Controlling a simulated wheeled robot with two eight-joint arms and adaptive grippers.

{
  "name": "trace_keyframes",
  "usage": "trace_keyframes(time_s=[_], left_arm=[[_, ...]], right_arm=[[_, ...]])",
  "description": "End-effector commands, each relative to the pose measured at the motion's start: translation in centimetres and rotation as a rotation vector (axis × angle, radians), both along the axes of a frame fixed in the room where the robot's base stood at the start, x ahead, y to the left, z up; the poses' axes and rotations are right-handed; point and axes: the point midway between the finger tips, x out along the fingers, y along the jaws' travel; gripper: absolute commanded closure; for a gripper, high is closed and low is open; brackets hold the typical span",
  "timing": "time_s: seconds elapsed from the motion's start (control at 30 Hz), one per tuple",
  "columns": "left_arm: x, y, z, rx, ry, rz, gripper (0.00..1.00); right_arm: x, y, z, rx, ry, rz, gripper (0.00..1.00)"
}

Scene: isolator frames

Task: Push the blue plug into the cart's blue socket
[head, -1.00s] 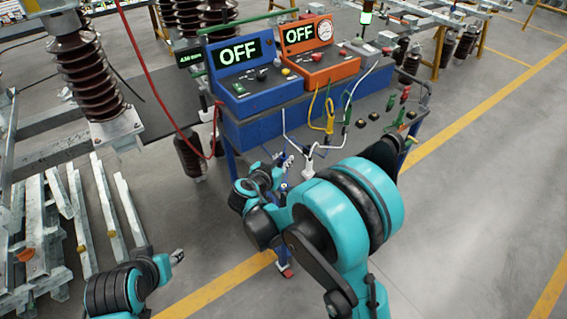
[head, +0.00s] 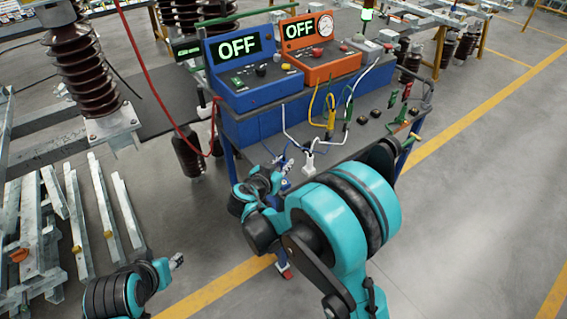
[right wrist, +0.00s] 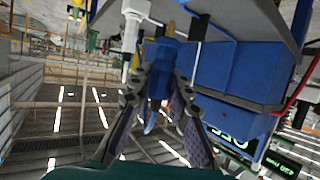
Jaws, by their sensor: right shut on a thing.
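The blue cart (head: 232,131) stands ahead with a grey lower top. My right gripper (head: 284,160) is at the cart's near edge. In the right wrist view my right gripper (right wrist: 165,82) is shut on the blue plug (right wrist: 160,62), which points away from the palm, close to the cart's blue body. In the head view the plug is too small and covered to make out clearly. I cannot pick out the blue socket for certain. My left gripper (head: 176,262) hangs low at the left, away from the cart; its finger opening is too small to tell.
A white plug (head: 309,165) on a white cable is just right of my right gripper; it also shows in the wrist view (right wrist: 132,35). Yellow and green leads (head: 330,115) lie beyond. A blue unit (head: 245,70) and an orange unit (head: 315,55) both read OFF.

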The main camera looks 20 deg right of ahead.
Motion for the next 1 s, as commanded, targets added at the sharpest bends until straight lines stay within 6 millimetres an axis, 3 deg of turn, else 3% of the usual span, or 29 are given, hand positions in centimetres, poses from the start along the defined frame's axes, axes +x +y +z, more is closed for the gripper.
trace_keyframes(time_s=[0.2, 1.0], left_arm=[[0.0, 0.0, -1.4, 0.0, 0.0, 0.0, 0.58], [0.01, 0.0, -1.56, 0.0, 0.0, 0.0, 0.58]], right_arm=[[-0.01, 0.0, -1.56, 0.0, 0.0, 0.0, 1.0], [0.01, 0.01, -1.54, 0.0, 0.0, 0.0, 1.0]])
